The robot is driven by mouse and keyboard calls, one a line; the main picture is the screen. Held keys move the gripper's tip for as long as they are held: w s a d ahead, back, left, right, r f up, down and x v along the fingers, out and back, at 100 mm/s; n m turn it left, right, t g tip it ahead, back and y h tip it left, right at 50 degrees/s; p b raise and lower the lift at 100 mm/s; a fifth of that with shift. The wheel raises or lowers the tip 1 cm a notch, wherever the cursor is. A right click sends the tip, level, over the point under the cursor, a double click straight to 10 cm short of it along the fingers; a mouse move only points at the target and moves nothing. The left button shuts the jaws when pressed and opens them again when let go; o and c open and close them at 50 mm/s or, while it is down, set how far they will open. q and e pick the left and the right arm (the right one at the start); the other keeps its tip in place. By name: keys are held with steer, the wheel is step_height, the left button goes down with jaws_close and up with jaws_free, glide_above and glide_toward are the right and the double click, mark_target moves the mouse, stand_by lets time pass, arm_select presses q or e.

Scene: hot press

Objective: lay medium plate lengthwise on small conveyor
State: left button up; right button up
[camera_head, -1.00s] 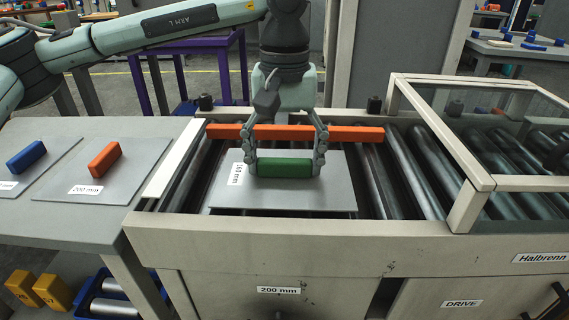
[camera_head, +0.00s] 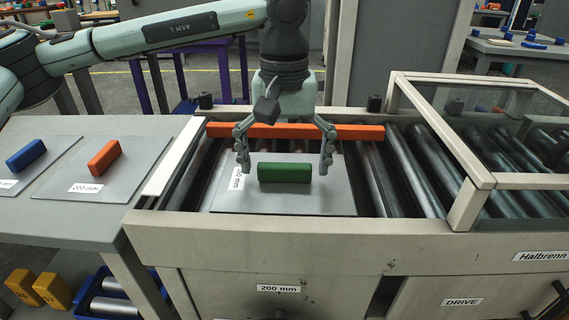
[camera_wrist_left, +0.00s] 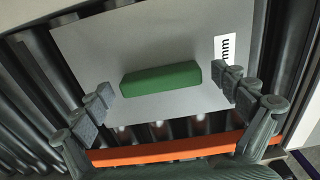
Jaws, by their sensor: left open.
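The grey plate with a green handle lies flat on the rollers of the small conveyor (camera_head: 270,228). The plate (camera_head: 300,202) has a white label, partly hidden, ending in "mm". Its green handle (camera_head: 284,172) stands between the spread fingers of my left gripper (camera_head: 286,166), with a gap on both sides. In the left wrist view the handle (camera_wrist_left: 161,79) is clear of both fingertips of the gripper (camera_wrist_left: 163,88). The left gripper is open and holds nothing. My right gripper is not in view.
An orange bar (camera_head: 350,132) spans the rollers behind the plate. A plate marked 200 mm (camera_head: 130,172) with an orange handle, and another with a blue handle (camera_head: 26,156), lie on the left table. A framed guard (camera_head: 470,190) covers the rollers at right.

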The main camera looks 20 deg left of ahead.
mark_target(285, 165)
arm_select(q)
steer(key=shift+r, duration=0.1)
step_height(285, 165, up, 12)
stand_by(0.4)
